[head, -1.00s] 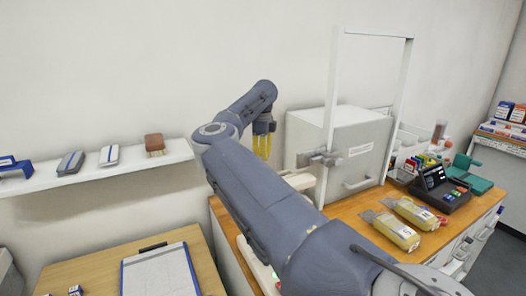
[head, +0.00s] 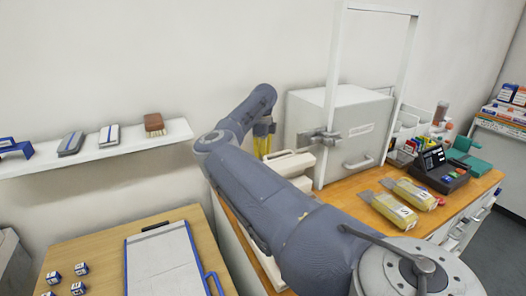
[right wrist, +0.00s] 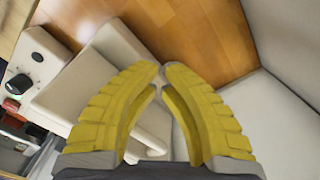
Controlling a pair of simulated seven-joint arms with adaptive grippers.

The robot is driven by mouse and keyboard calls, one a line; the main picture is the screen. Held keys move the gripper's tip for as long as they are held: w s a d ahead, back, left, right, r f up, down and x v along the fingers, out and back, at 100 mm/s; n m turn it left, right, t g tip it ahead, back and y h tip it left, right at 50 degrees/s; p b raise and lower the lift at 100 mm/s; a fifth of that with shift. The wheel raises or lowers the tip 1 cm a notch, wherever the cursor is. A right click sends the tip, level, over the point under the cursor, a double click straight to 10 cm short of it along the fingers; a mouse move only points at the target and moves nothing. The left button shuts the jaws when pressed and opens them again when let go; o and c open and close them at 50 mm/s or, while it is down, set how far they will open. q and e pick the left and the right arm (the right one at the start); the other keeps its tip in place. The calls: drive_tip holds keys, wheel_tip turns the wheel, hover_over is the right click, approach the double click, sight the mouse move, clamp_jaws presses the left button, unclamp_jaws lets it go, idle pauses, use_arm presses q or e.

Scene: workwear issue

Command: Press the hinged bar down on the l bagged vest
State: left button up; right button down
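A cream sealer-like device (head: 288,164) stands on the wooden counter beside the grey cabinet, largely behind my right arm. In the right wrist view its cream body (right wrist: 65,100) lies under my fingers; I cannot clearly tell the hinged bar from the body. My right gripper (head: 264,152) points down over it. In the right wrist view its yellow fingertips (right wrist: 162,74) nearly meet, with nothing seen gripped. Two yellow bagged vests, one nearer (head: 393,210) and one farther (head: 414,193), lie on the counter; their size labels are too small to read. No bag shows in the device. My left gripper is out of view.
A grey cabinet (head: 340,135) and a tall white frame (head: 333,90) stand close to the right of the gripper. A dark terminal (head: 440,175) is at the counter's right.

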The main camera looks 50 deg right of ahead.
drive_tip(key=shift+f, duration=0.2)
idle(0.5)
drive_tip(key=shift+s+a+f, duration=0.2)
drive_tip(key=shift+s+a, duration=0.35)
drive_tip(key=shift+s, duration=0.8)
drive_tip(key=shift+s+a+f, duration=0.2)
drive_tip(key=shift+s+a, duration=0.4)
drive_tip(key=shift+s, duration=0.7)
drive_tip(key=shift+s+a+f, duration=0.2)
drive_tip(key=shift+s+a, duration=0.35)
drive_tip(key=shift+s, duration=0.8)
drive_tip(key=shift+s+a+f, duration=0.1)
drive_tip(key=shift+s+a, duration=0.1)
drive_tip(key=shift+s, duration=0.45)
drive_tip(key=shift+s+a+f, duration=0.1)
drive_tip(key=shift+s+a, duration=0.1)
drive_tip(key=shift+s, duration=0.45)
drive_tip(key=shift+w+f, duration=0.15)
drive_tip(key=shift+f, duration=1.55)
drive_tip(key=shift+r, duration=0.1)
drive_tip(key=shift+r, duration=7.95)
